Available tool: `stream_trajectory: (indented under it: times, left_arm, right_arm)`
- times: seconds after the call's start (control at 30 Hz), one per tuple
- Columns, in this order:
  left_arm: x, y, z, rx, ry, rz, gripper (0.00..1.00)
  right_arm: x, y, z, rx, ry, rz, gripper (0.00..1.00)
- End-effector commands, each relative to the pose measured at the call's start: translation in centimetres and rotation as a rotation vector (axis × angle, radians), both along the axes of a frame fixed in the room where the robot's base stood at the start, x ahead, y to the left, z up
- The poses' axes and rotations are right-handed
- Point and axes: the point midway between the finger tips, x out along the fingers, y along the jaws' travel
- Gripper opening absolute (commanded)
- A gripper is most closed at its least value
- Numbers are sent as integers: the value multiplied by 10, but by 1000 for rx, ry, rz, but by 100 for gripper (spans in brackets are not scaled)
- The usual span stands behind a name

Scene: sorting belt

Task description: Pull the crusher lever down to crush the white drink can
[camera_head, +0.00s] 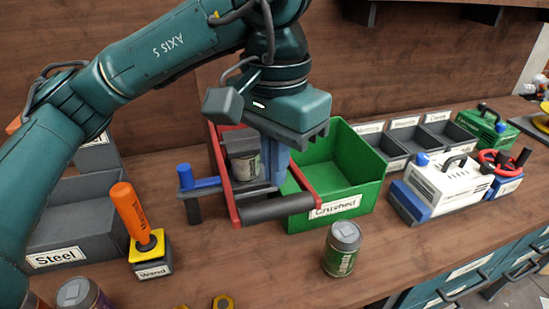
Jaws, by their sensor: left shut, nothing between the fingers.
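The can crusher has a red lever frame (222,178) with a dark grip bar (277,207) across its front end. The bar sits low, in front of the crusher and near the table. A pale can (246,167) stands inside the crusher; the gripper and frame hide part of it, so I cannot tell how far it is squashed. My left gripper (276,165) is shut and empty, pointing down over the crusher's right side, behind the grip bar. I cannot tell whether it touches the lever. My right gripper is out of view.
A green bin (358,190) labelled Crushed stands right of the crusher. A green can (342,250) stands in front. A grey Steel bin (75,215) and an orange-handled wand (132,215) are at left. A white and blue device (445,182) is at right.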

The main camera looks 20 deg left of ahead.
Motion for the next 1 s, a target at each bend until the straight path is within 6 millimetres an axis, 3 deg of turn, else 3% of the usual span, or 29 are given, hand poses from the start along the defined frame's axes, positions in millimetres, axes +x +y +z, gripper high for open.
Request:
stream_trajectory:
  times: [0.37,1.0]
  left_arm:
    - [0,0,-3,0,0,0,0]
    - [-3,-2,-50,0,1,0,0]
  right_arm:
    - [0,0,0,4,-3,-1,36]
    - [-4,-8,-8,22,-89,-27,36]
